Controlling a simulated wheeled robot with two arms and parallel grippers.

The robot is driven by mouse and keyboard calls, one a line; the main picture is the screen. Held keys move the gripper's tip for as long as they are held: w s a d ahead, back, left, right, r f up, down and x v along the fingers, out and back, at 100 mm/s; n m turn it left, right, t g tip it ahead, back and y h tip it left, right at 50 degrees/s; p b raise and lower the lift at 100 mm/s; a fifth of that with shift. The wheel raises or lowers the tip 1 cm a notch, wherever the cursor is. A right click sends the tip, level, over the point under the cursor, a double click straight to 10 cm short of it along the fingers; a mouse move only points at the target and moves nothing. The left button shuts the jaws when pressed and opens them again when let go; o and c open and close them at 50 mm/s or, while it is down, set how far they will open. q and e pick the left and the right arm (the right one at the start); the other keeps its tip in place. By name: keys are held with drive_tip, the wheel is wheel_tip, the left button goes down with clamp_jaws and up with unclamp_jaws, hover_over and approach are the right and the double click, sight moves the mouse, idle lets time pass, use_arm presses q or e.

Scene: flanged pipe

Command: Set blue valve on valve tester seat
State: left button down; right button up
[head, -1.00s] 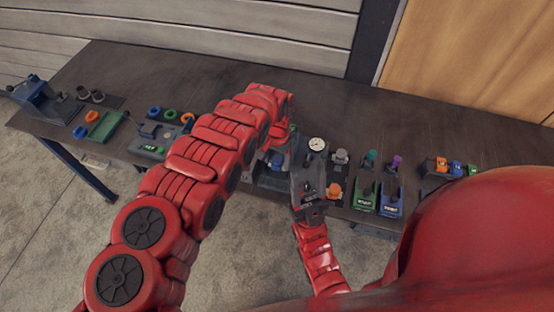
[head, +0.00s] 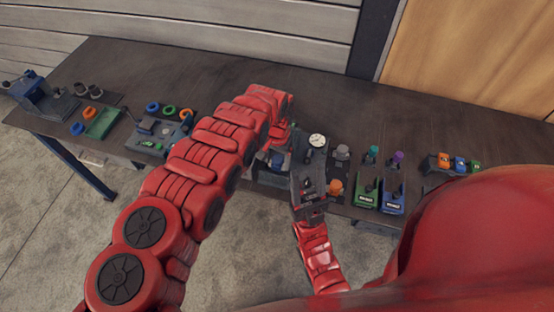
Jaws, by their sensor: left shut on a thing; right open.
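The valve tester (head: 300,178) is a dark grey unit near the table's front edge with a white round gauge (head: 317,140) at its back. My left arm reaches across the table. Its gripper (head: 277,143) is largely hidden by the arm and is shut beside the tester's left side. A small blue piece (head: 279,160), apparently the blue valve, shows just below it; the grasp and any contact with the seat cannot be made out. My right gripper (head: 311,206) is open at the tester's front edge. An orange-topped part (head: 335,187) stands right of the tester.
Green (head: 367,190) and blue (head: 392,193) stands sit to the right, then a rack of coloured parts (head: 457,164). At the left are a tray with rings (head: 160,130), a green block (head: 102,122) and a blue-grey device (head: 40,97). The back of the table is clear.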

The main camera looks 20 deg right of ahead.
sight(277, 159)
use_arm(q)
drive_tip(key=shift+f+b, duration=0.5)
drive_tip(key=shift+b, duration=0.05)
idle(0.4)
unclamp_jaws()
drive_tip(key=shift+r, duration=0.1)
drive_tip(key=shift+r+p, duration=1.5)
drive_tip(key=shift+r, duration=0.9)
drive_tip(key=shift+r+p, duration=0.55)
drive_tip(key=shift+r, duration=0.55)
drive_tip(key=shift+f, duration=0.1)
